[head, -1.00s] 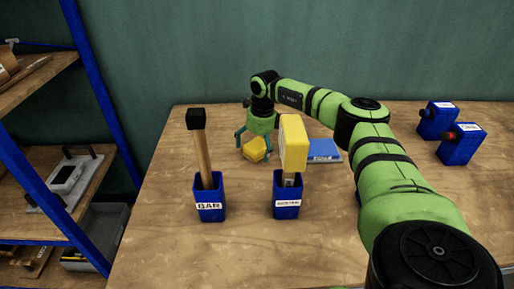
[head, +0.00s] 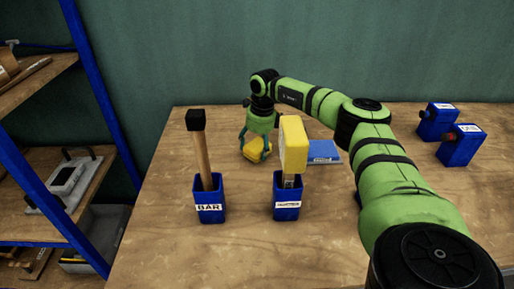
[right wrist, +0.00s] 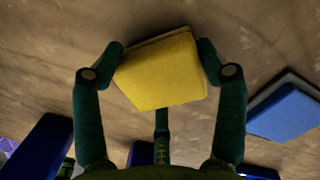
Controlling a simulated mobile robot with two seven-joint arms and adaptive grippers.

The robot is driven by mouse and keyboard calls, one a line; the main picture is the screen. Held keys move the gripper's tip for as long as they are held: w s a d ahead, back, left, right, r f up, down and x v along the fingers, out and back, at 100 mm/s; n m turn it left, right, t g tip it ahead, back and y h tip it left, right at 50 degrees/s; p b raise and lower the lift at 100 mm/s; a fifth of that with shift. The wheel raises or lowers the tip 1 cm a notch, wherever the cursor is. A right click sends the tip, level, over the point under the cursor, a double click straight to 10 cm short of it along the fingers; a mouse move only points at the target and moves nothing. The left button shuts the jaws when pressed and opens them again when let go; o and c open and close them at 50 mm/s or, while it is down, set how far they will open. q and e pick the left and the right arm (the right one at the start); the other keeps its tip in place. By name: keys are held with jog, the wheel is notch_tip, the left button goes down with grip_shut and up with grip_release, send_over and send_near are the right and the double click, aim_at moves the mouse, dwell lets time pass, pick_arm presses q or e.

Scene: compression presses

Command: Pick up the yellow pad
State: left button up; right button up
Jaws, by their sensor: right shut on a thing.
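The yellow pad (head: 254,149) is at the back of the wooden table, behind the two blue holders in the head view. In the right wrist view the pad (right wrist: 163,69) is a yellow block between my fingers. My right gripper (head: 256,147) is shut on it, with a finger on each side (right wrist: 162,66). The pad appears to be at or close to the tabletop; I cannot tell whether it touches. The yellow head of a tool in the front holder hides a little of the space right of my gripper. My left gripper is not in view.
A blue holder labelled BAR (head: 210,197) holds a wooden-handled, black-topped tool. Another blue holder (head: 287,203) holds a yellow-headed tool (head: 294,146). A blue flat block (head: 323,151) lies right of my gripper. Two blue boxes (head: 459,146) stand at the right. Shelving (head: 60,195) is at left.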

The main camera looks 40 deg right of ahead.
notch_tip(320, 180, up, 3)
jog(key=shift+f, duration=0.1)
jog(key=s+d+r+b, duration=0.2)
jog(key=s+r, duration=0.5)
jog(key=s, duration=0.4)
jog(key=shift+d+r, duration=0.25)
jog(key=shift+d, duration=0.65)
jog(key=shift+c, duration=0.6)
